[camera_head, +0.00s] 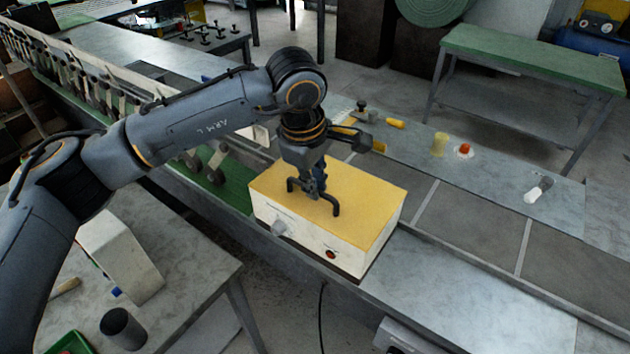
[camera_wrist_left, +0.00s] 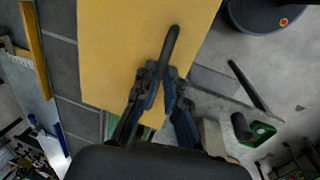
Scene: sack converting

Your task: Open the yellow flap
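The yellow flap (camera_head: 362,207) is the flat top of a cream box (camera_head: 308,238) with a grey knob and a red button on its front. The flap lies flat on the box and carries a dark bar handle (camera_head: 335,207). My left gripper (camera_head: 316,190) points down over the flap at the handle. In the left wrist view the fingers (camera_wrist_left: 160,78) close in on both sides of the handle (camera_wrist_left: 171,42), over the yellow surface (camera_wrist_left: 120,50); they look shut on it. Part of the handle is hidden by the fingers. My right gripper is in neither view.
The box stands on a long grey line (camera_head: 470,225). To its right are a yellow cup (camera_head: 440,144), a red-orange object (camera_head: 465,149) and a white-ended cylinder (camera_head: 538,190). A table (camera_head: 195,265) at lower left holds a dark cylinder (camera_head: 122,328). Air above the flap is free except for my arm.

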